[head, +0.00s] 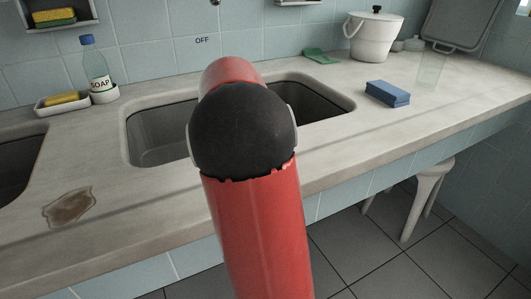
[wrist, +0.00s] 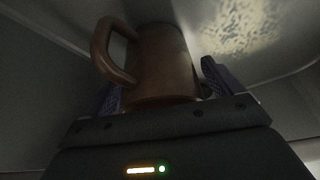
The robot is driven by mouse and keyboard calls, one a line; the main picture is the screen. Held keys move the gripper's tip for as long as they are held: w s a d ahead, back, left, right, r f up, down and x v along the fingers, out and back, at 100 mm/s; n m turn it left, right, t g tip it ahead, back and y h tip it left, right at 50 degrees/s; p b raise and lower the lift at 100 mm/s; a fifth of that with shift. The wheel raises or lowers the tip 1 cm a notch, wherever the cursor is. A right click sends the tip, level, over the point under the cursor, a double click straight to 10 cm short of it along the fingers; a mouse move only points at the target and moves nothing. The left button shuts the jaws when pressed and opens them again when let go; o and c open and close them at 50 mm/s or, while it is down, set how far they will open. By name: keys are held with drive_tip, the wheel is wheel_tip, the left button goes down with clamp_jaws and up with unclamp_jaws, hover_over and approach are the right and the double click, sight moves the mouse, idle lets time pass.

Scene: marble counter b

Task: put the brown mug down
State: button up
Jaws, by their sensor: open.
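The brown mug (wrist: 165,62) shows in the wrist view, with its looped handle toward the left. It stands between the two fingers of my gripper (wrist: 160,84), which is open. Whether either finger touches the mug is hard to tell in the dim light. Smooth grey walls around the mug look like the inside of a sink basin. In the head view my red arm reaches over the middle sink (head: 160,135), and it hides the gripper and the mug.
A soap bottle (head: 95,66) and a dish with a yellow sponge (head: 61,98) stand left of the sink. A blue sponge (head: 387,93), a white lidded pot (head: 374,38) and a clear glass (head: 432,70) are on the right. A brown stain (head: 69,207) marks the front left counter.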

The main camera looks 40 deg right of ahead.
drive_tip(key=v, duration=1.1)
drive_tip(key=shift+r+p, duration=0.35)
drive_tip(key=shift+p, duration=0.1)
drive_tip(key=shift+a, duration=0.1)
